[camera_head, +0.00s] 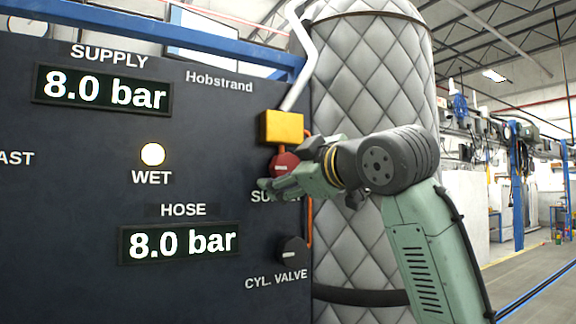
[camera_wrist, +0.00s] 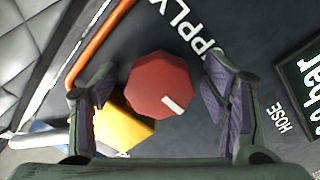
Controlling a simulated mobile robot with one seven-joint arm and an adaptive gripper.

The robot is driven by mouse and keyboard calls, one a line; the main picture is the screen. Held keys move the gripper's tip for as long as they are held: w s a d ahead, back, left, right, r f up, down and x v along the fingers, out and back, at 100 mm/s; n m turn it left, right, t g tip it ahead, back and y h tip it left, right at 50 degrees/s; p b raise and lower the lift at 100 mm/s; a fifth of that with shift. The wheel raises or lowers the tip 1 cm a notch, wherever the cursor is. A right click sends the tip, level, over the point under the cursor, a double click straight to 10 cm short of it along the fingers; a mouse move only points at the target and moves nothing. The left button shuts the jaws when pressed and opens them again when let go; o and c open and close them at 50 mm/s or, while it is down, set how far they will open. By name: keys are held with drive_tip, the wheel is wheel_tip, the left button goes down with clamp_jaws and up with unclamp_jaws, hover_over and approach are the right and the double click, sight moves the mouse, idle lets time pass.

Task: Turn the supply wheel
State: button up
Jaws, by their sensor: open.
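The supply wheel is a red, many-sided knob (camera_wrist: 158,82) with a white mark near its lower right edge in the wrist view. It also shows in the head view (camera_head: 284,163), partly hidden by my gripper. It sits on the dark panel above the partly covered "SUPPLY" label. My gripper (camera_wrist: 155,90) is open, with one finger on each side of the red knob. Gaps show between the fingers and the knob in the wrist view. I cannot tell how far the fingertips are from the panel.
A yellow box (camera_head: 282,127) is mounted just above the knob, with an orange hose (camera_head: 309,225) beside it. A black cylinder valve knob (camera_head: 293,250) is below. The supply display (camera_head: 104,90) and hose display (camera_head: 180,242) both read 8.0 bar. The WET lamp (camera_head: 152,154) is lit.

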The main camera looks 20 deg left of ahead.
drive_tip(key=shift+w, duration=0.1)
drive_tip(key=shift+c, duration=0.5)
drive_tip(key=c, duration=1.1)
